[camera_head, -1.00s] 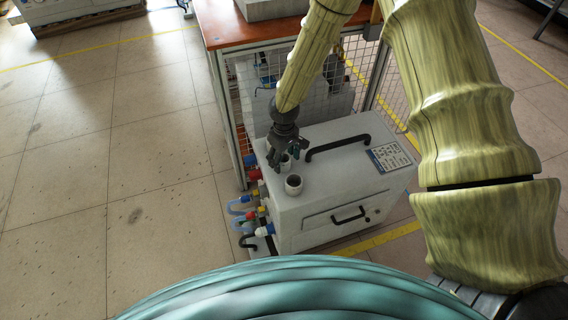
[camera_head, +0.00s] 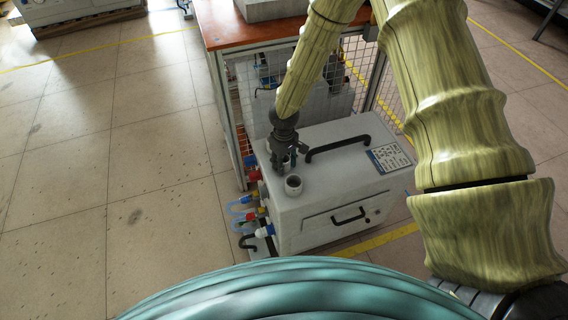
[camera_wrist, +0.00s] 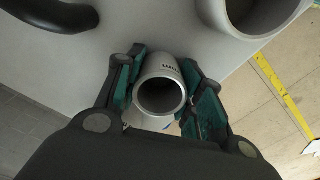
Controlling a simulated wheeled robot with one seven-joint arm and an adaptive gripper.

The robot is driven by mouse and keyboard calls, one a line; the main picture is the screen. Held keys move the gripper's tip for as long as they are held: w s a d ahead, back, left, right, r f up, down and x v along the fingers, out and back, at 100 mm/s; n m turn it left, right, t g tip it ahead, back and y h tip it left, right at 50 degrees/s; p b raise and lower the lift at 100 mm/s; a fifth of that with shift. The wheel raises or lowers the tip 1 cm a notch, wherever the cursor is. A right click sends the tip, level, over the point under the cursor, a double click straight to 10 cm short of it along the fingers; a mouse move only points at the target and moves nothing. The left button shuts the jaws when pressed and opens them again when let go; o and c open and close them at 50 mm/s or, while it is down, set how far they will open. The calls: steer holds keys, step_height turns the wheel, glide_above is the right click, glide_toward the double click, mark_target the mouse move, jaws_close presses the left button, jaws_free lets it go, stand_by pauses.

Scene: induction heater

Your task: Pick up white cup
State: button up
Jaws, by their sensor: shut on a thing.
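My gripper (camera_head: 286,163) points down over the left part of the grey heater box (camera_head: 330,190). In the wrist view, its teal-padded fingers (camera_wrist: 160,100) are shut on a small white cup (camera_wrist: 160,88), one finger on each side. The cup's round, dark opening faces the camera. In the head view, the fingers mostly hide this cup. A second, larger white cup (camera_head: 293,186) stands upright on the box top just in front of the gripper. It also shows in the wrist view (camera_wrist: 225,12), at the upper right, apart from the fingers.
A black handle (camera_head: 338,147) rises from the box top right of the gripper. Coloured hose fittings (camera_head: 262,213) stick out of the box's left side. A wooden-topped bench with mesh sides (camera_head: 250,32) stands close behind. Open floor (camera_head: 110,170) lies to the left.

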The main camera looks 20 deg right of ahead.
step_height(320, 180, up, 16)
steer(key=p, duration=0.5)
steer(key=shift+p, duration=0.35)
stand_by(0.5)
stand_by(0.5)
